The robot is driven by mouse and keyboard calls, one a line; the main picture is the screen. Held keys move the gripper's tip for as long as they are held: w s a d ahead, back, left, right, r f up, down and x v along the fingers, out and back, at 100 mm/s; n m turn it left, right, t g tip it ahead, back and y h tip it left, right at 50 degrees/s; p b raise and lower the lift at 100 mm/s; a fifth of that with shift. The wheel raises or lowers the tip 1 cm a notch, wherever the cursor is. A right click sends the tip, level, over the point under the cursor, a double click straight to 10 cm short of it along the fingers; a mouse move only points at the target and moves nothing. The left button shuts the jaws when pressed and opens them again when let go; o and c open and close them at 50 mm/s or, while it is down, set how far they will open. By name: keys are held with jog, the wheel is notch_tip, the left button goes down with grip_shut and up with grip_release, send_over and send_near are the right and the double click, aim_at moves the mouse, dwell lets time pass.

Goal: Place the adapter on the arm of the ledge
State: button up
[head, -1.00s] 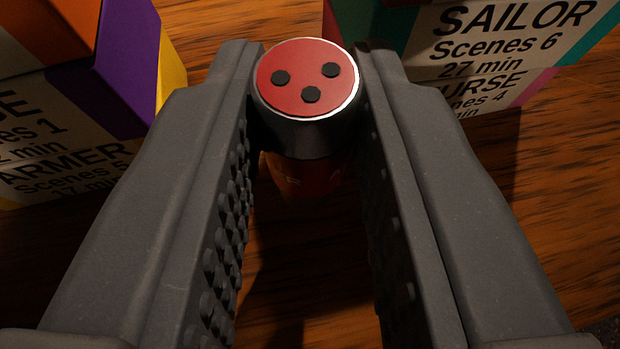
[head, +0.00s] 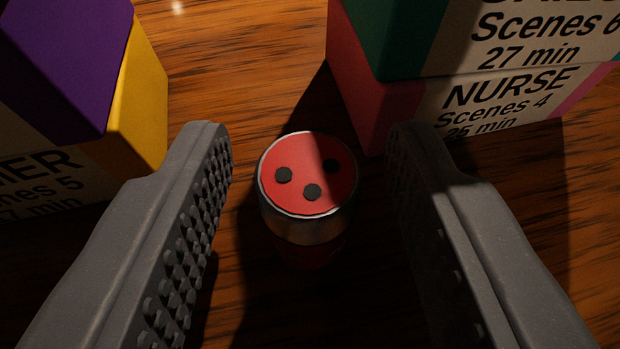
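The adapter (head: 307,178) is a short cylinder with a red top, three dark dots and a metallic rim. It stands upright on the wooden desk in the middle of the head view. My gripper (head: 308,150) is open around it, one finger on each side. A gap shows between the adapter and each finger. The adapter's lower part is in shadow. I do not see a ledge or its arm in this view.
Stacked boxes stand at the left, with purple (head: 70,70) and yellow (head: 140,100) sides. A stack at the right has a green-sided box above a pink-sided box labelled NURSE (head: 500,95). Bare wood (head: 240,60) lies between the stacks.

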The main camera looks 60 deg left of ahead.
jog(key=v, duration=1.2)
jog(key=w+d+r+m+t+h, duration=0.1)
jog(key=w+d+r+t+h, duration=0.2)
jog(key=d+r, duration=0.4)
jog(key=w+d+r+m+t+h, duration=0.2)
jog(key=w+d+r, duration=0.35)
jog(key=r, duration=0.25)
jog(key=d+r+m+t+h, duration=0.1)
jog(key=d+r+m+h, duration=0.1)
jog(key=d+r, duration=0.45)
jog(key=d+r+m+t+h, duration=0.2)
jog(key=d+r, duration=0.2)
jog(key=r, duration=0.6)
jog(key=s+d+r+m+h, duration=0.1)
jog(key=s+d+r+m, duration=0.1)
jog(key=s+r, duration=0.6)
jog(key=s+d+r+m+h, duration=0.1)
jog(key=s+d+r, duration=0.3)
jog(key=s+r, duration=0.5)
jog(key=shift+r+m, duration=0.6)
jog(key=shift+r, duration=0.25)
